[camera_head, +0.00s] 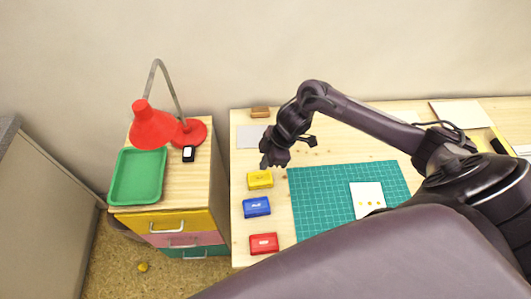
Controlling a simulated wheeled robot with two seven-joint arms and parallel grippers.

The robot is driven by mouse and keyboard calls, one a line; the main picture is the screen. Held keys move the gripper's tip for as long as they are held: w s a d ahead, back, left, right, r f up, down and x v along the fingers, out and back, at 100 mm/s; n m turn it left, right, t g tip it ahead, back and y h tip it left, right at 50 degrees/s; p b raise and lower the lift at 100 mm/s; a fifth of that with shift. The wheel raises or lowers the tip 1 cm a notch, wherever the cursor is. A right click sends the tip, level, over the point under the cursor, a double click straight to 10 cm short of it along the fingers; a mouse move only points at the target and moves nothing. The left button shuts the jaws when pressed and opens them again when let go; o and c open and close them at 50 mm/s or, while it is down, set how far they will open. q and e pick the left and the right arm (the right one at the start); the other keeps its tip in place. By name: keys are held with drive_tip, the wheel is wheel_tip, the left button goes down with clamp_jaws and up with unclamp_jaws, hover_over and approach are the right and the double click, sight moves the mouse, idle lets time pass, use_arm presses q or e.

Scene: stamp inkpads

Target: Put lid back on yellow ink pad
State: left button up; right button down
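The yellow ink pad (260,180) is the farthest of three coloured pads in a column on the left side of the wooden desk. Its top looks yellow with a small dark mark. At this size I cannot tell whether the lid is fully seated, and no separate yellow lid shows. My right gripper (266,162) points down just behind the yellow pad, very close to it. I cannot tell whether it touches the pad, or whether its fingers are open or shut. My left gripper is not in view.
A blue pad (256,206) and a red pad (264,243) stand nearer. A green cutting mat (318,205) with a white card (367,196) lies to the right. A wooden stamp (260,112) stands behind. A red lamp (153,126) and green tray (138,176) are on the left cabinet.

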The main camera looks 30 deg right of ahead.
sight(261, 177)
drive_tip(key=shift+f, duration=0.2)
idle(0.4)
drive_tip(key=shift+f+b, duration=2)
drive_tip(key=shift+f, duration=0.75)
wheel_tip(261, 177, up, 7)
drive_tip(key=p, duration=0.7)
idle(0.4)
